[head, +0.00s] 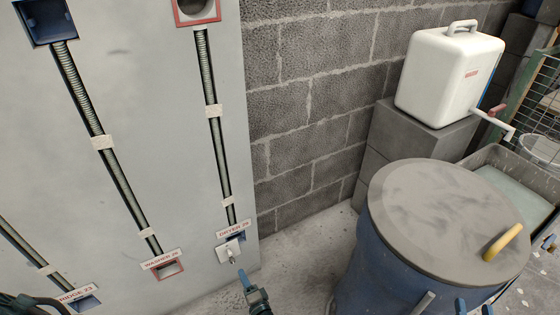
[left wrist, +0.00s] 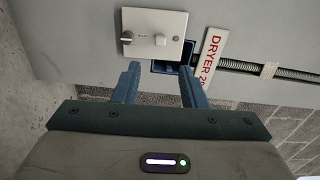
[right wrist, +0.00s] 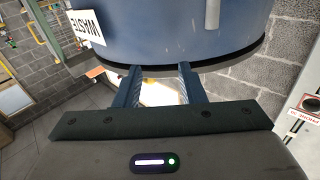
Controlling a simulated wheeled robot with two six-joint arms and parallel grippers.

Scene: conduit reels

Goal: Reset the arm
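My left gripper (head: 245,280) is low at the wall panel, just below a white cover plate (head: 229,250) by the DRYER label (head: 235,229). In the left wrist view its fingers (left wrist: 158,68) are apart with nothing between them, and the plate (left wrist: 155,36) with its knob and switch lies just beyond the tips. A dark blue box (left wrist: 172,67) shows partly behind the plate. My right gripper (right wrist: 157,70) is open and empty, in front of the blue WASTE barrel (right wrist: 175,25). In the head view, blue tips at the bottom right edge seem to belong to it.
The lidded barrel (head: 425,222) stands at right with a yellow handle (head: 503,242) on its lid. A white crank box (head: 448,75) sits on grey blocks (head: 415,135). The panel (head: 150,80) carries several conduits. A grey bin (head: 495,160) is at far right.

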